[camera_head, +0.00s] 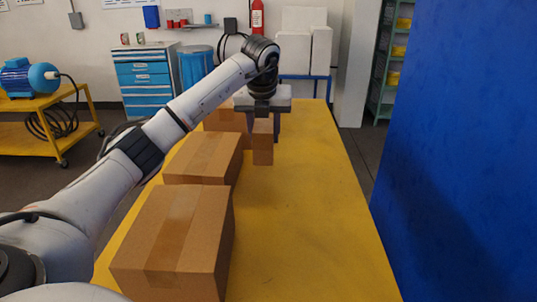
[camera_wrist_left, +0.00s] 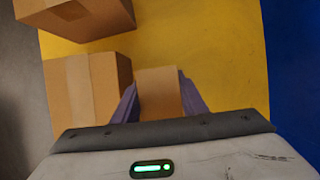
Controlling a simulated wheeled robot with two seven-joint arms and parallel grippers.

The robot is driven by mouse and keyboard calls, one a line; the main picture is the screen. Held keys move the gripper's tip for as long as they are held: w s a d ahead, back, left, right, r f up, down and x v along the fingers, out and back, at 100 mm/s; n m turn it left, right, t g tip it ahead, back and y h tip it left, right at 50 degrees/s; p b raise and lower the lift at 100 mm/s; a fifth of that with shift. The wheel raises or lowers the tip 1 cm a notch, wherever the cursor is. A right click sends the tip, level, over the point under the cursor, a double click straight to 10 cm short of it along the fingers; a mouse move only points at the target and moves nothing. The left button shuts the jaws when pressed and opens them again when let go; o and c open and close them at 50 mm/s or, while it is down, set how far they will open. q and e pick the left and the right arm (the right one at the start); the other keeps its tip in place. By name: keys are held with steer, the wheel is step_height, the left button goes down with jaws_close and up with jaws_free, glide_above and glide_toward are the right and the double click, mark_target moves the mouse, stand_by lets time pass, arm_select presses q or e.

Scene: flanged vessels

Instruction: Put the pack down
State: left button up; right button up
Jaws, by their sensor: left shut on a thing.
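The pack (camera_head: 262,150) is a small upright brown cardboard box near the far end of the yellow table (camera_head: 300,220). My left gripper (camera_head: 264,126) points down from above and is shut on the pack. In the left wrist view the pack (camera_wrist_left: 159,92) sits between the two purple fingers of the left gripper (camera_wrist_left: 160,98). I cannot tell whether its bottom touches the table. My right gripper is not in view.
Two large brown boxes, a near one (camera_head: 175,245) and a middle one (camera_head: 203,158), stand along the table's left side. Another box (camera_head: 225,120) stands close left of the pack. The table's right side is clear. A blue panel (camera_head: 460,150) rises at right.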

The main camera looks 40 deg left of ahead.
arm_select(q)
steer(key=f, duration=0.3)
steer(key=shift+s+f, duration=0.1)
steer(key=shift+s, duration=0.1)
step_height(320, 180, down, 4)
steer(key=shift+w+f+p, duration=0.1)
steer(key=shift+f+p, duration=0.15)
steer(key=shift+p, duration=0.15)
steer(key=shift+f, duration=0.1)
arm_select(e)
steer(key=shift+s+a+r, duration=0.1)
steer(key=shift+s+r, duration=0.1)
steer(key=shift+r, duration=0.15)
arm_select(q)
steer(key=shift+f, duration=0.1)
steer(key=o, duration=1.1)
steer(key=shift+o, duration=0.2)
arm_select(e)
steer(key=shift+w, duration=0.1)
